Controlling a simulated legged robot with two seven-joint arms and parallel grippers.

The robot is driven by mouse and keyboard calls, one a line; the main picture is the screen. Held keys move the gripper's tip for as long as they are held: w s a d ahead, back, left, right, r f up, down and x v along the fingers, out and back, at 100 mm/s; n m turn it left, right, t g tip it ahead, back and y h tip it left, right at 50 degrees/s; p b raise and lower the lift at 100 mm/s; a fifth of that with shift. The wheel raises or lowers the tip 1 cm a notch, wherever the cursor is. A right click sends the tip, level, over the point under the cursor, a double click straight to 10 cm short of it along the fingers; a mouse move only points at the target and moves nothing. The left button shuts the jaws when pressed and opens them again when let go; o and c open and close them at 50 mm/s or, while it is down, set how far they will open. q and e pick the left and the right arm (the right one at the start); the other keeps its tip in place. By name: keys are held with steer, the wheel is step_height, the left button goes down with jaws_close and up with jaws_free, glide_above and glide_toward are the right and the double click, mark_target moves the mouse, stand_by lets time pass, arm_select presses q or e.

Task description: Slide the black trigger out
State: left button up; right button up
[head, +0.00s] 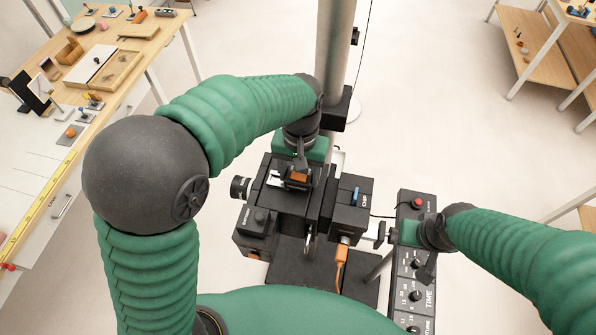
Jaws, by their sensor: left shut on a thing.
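A black camera-like device (342,218) stands on a dark base below me, with a ribbed knob at its left and a blue mark on its right block. My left gripper (298,172) points down onto the top of the device beside a small orange piece (298,178). It is shut on a small dark part, which looks like the black trigger; the fingers mostly hide it. My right gripper (383,235) is at the device's right side, over the edge of a black control box (408,273). Its jaw opening is too small to make out.
The control box has a red button (417,203) and several dials. An orange plug and cable (342,262) hang from the device's front. A metal post (335,60) rises behind it. A wooden table (150,45) with props stands at left, shelves (530,50) at upper right.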

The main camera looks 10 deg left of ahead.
mark_target(301, 175)
arm_select(q)
steer(key=shift+r, duration=0.1)
stand_by(0.3)
steer(key=shift+d+r+p, duration=0.2)
steer(key=shift+r+p, duration=2.05)
steer(key=shift+r, duration=0.2)
steer(key=shift+f, duration=0.1)
